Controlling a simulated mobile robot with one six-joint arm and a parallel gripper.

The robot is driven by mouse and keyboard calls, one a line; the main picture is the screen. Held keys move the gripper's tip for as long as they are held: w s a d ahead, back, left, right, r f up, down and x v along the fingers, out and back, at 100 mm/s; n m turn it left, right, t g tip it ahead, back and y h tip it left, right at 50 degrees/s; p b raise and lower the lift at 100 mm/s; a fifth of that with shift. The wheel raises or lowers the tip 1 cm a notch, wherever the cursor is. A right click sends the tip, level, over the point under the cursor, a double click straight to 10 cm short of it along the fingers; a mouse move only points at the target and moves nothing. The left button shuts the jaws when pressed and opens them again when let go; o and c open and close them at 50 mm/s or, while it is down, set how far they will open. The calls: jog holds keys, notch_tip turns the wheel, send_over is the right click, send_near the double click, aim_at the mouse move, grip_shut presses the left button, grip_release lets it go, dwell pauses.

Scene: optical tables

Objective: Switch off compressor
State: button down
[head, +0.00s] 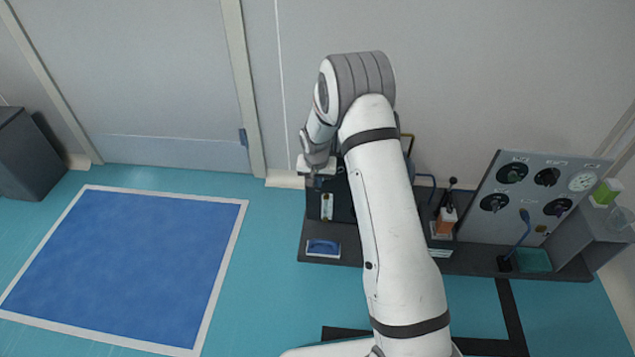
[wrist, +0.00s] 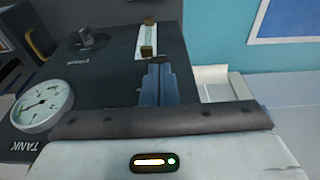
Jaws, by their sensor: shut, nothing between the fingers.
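The compressor is a dark unit (head: 343,205) by the wall in the head view, partly hidden behind my arm. In the wrist view its dark panel (wrist: 105,75) carries a black knob (wrist: 90,40) at the upper left. A pale strip (wrist: 148,38) with brass-coloured blocks at its ends lies at the top centre. A round white gauge (wrist: 42,105) marked TANK is at the left. My gripper (wrist: 158,68) is shut and empty, its blue-grey fingers over the panel just below the strip's near end. I cannot tell whether they touch it. In the head view the gripper is above the unit.
A grey control panel (head: 523,228) with several black knobs and a gauge stands at the right. An orange-and-white object (head: 445,222) is left of it. A blue floor mat (head: 130,265) at the left is clear.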

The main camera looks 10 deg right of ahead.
jog(key=shift+r, duration=0.1)
jog(key=s+a+r+p, duration=0.2)
jog(key=s+r+p, duration=0.2)
jog(key=s+r, duration=0.3)
jog(key=shift+s+a+r, duration=0.3)
jog(key=shift+s+r, duration=0.05)
jog(key=shift+s, duration=1.5)
jog(key=shift+r, duration=0.1)
